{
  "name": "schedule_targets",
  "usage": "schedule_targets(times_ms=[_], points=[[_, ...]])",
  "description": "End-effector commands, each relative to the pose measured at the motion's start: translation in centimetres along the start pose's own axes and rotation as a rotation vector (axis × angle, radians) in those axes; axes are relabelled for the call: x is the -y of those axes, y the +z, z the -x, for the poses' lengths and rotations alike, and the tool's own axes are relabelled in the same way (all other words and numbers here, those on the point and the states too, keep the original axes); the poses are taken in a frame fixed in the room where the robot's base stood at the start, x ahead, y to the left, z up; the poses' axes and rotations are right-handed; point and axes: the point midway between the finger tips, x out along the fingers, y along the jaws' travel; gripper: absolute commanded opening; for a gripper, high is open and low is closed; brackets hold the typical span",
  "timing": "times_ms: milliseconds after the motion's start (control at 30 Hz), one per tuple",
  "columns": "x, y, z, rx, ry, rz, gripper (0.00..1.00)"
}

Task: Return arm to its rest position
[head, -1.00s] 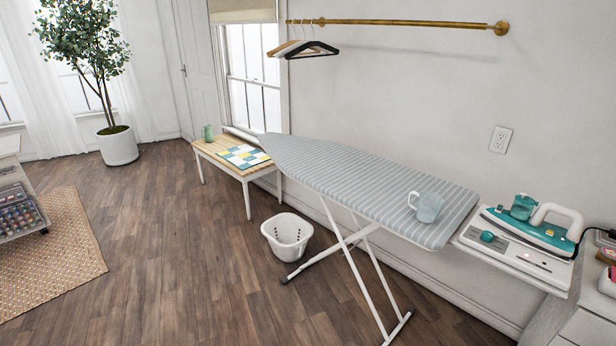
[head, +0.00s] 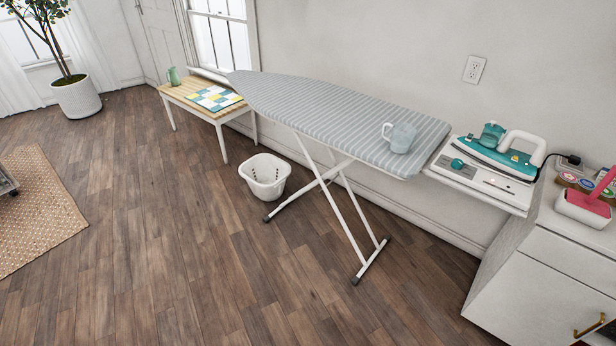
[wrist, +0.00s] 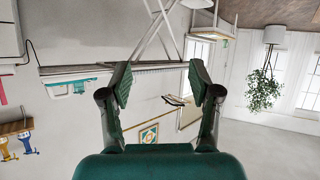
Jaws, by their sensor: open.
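My gripper (wrist: 160,82) shows in the wrist view with its two dark green fingers spread apart and nothing between them. The wrist view is upside down, with the floor towards the top. The ironing board shows beyond the fingers, apart from them. My arm and gripper do not show in the head view.
A striped ironing board (head: 330,112) bears a clear jug (head: 402,138). A teal iron (head: 500,152) rests on a shelf at its right, beside a white cabinet (head: 545,265). A white basket (head: 265,178) and a low table (head: 178,91) stand left. The wood floor in front is open.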

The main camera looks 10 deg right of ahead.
Motion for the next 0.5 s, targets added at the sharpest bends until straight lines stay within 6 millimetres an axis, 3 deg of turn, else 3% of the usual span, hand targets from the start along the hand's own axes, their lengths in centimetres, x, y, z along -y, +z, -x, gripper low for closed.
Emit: schedule_targets(times_ms=[100, 300, 500], points=[[0.4, -1.6, 4.4, -0.047, -0.021, -0.014, 0.62], [0.6, -5.2, 10.2, -0.13, -0.059, -0.041, 0.62], [0.6, -7.6, 13.2, -0.179, -0.086, -0.057, 0.62]])
